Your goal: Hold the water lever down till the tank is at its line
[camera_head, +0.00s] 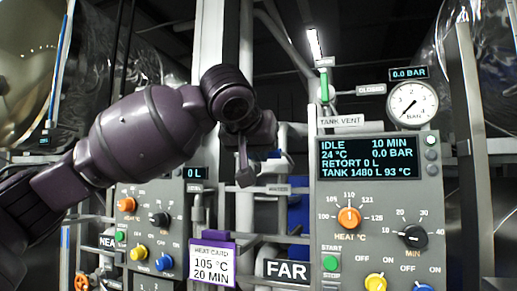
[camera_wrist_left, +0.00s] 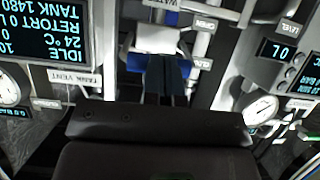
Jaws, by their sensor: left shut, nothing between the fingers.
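My left gripper (camera_head: 244,172) is shut and empty, pointing down between the two control panels. Its closed fingers (camera_wrist_left: 167,82) show in the left wrist view, in front of a white block and a blue part (camera_wrist_left: 134,62). A small WATER label (camera_head: 278,190) sits just right of the gripper. The blue part may belong to the water lever; the fingers and wrist hide much of it, and I cannot tell whether they touch it. The FAR panel's screen (camera_head: 366,157) reads IDLE, RETORT 0 L, TANK 1480 L 93 °C. The tank's line is not visible. My right gripper is not in view.
The FAR panel (camera_head: 325,220) stands right, with knobs and buttons. A pressure gauge (camera_head: 412,105) tops it. The NEAR panel (camera_head: 120,195) stands left. A HEAT CARD (camera_head: 211,264) reads 105 °C, 20 MIN. Pipes and posts crowd the middle. A green-handled TANK VENT valve (camera_head: 324,87) stands upright.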

